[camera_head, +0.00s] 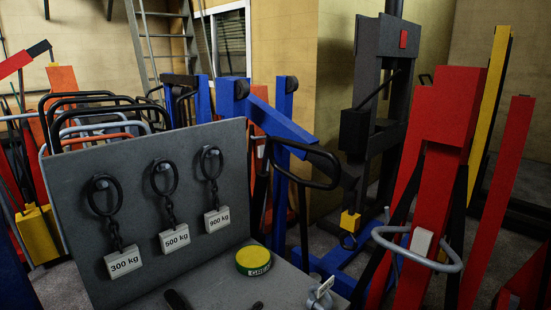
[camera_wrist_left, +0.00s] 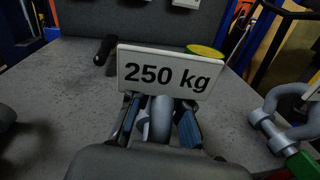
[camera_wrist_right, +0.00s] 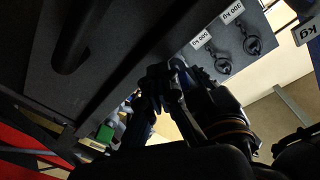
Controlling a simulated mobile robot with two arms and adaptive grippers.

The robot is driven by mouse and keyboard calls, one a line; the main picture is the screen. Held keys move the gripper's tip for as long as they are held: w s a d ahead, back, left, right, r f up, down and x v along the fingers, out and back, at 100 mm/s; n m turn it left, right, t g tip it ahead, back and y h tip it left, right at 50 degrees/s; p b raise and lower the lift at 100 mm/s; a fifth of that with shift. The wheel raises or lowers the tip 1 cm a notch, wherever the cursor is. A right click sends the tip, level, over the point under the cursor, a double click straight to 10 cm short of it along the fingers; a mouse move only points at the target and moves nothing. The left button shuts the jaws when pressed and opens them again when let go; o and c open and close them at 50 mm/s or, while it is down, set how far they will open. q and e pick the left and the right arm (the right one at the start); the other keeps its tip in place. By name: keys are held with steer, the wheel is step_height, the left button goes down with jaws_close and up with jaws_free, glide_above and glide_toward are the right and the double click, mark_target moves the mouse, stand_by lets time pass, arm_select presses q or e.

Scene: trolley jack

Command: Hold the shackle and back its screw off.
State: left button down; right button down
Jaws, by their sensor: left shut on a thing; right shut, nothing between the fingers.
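In the left wrist view, my left gripper (camera_wrist_left: 160,122) is shut on a grey shackle (camera_wrist_left: 161,112). A white "250 kg" tag (camera_wrist_left: 170,73) stands in front of it and hides part of it. I cannot make out its screw. Another grey shackle (camera_wrist_left: 272,120) with a green end (camera_wrist_left: 303,163) is at the right, apart from the gripper; a grey shackle-like piece shows at the bottom of the head view (camera_head: 320,296). My right gripper (camera_wrist_right: 166,76) is shut and empty in the right wrist view. Neither gripper shows in the head view.
A green and yellow grease tin (camera_head: 254,261) and a black handle (camera_head: 178,299) lie on the bench. A red jack post (camera_head: 430,190) stands at the right.

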steer(key=v, duration=0.6)
steer(key=shift+f, duration=0.35)
steer(key=w+a+r, duration=0.1)
steer(key=w+a, duration=0.1)
steer(key=a, duration=0.4)
steer(key=shift+w+r, duration=0.25)
steer(key=shift+w, duration=0.15)
steer(key=shift+w+d+r, duration=0.35)
stand_by(1.3)
steer(key=shift+w+d+f, duration=0.15)
steer(key=shift+d+f, duration=0.05)
steer(key=shift+f, duration=0.05)
